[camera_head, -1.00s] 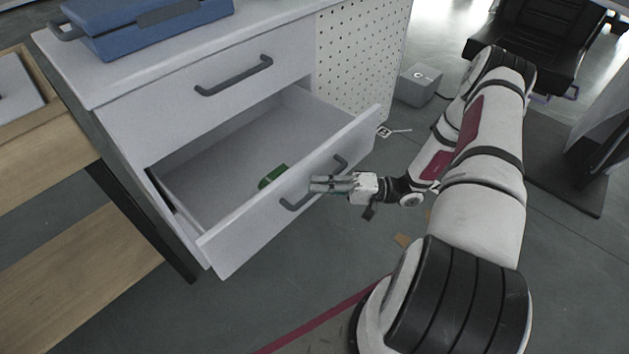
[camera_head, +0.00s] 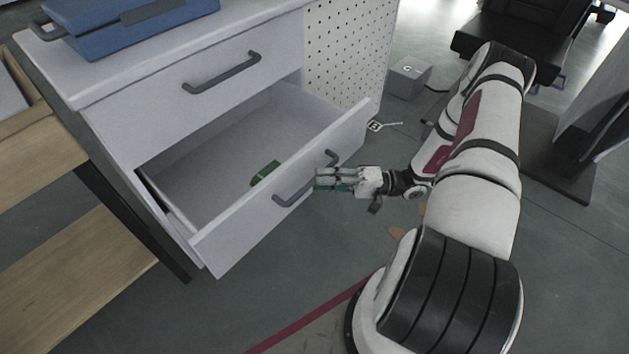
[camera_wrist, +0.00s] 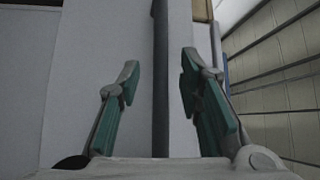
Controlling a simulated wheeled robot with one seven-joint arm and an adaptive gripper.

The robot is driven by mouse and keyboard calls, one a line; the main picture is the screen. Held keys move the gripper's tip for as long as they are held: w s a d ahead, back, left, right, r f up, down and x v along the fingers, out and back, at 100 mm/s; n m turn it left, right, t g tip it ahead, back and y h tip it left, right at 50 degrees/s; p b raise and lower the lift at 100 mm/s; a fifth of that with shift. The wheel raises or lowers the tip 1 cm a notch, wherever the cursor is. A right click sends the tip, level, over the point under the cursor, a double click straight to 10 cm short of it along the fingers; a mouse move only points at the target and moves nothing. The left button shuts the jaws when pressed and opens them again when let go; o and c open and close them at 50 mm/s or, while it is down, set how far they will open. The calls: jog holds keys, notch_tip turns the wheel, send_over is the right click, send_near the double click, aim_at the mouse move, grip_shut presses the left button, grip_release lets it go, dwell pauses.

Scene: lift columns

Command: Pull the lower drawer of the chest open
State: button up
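The white chest's lower drawer (camera_head: 290,190) is pulled far out, and its inside is visible. Its dark grey handle (camera_head: 293,190) is on the front panel. My gripper (camera_head: 317,181) is at the handle in the head view. In the wrist view, my gripper (camera_wrist: 159,75) is open, with its two teal-padded fingers apart on either side of the dark handle bar (camera_wrist: 160,100). Gaps show between the bar and both fingers. A green object (camera_head: 265,173) lies inside the drawer.
The upper drawer (camera_head: 200,95) is shut. A blue case (camera_head: 140,25) is on the chest top. A wooden bench (camera_head: 55,270) stands at left. A grey box (camera_head: 408,77) and a black chair (camera_head: 525,35) are behind. Open floor lies before the drawer.

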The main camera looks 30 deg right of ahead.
jog(key=v, duration=0.9)
jog(key=shift+a, duration=0.1)
jog(key=s+a+r+n+g+h, duration=0.15)
jog(key=a+r+g+h, duration=0.35)
jog(key=r, duration=0.7)
jog(key=s+a+r+n+g+h, duration=0.1)
jog(key=a+r+n+g+h, duration=0.15)
jog(key=a+r+g, duration=0.7)
jog(key=s+a+r+t+h, duration=0.1)
jog(key=s+a+r+h, duration=0.15)
jog(key=s+r, duration=0.2)
jog(key=s+a+r+t+h, duration=0.1)
jog(key=s+r+h, duration=0.25)
jog(key=r, duration=0.25)
jog(key=s+r+t+h, duration=0.1)
jog(key=s+t+h, duration=0.3)
jog(key=s, duration=0.7)
notch_tip(320, 180, up, 27)
jog(key=t+p, duration=0.4)
jog(key=p, duration=2.1)
jog(key=shift+s, duration=0.25)
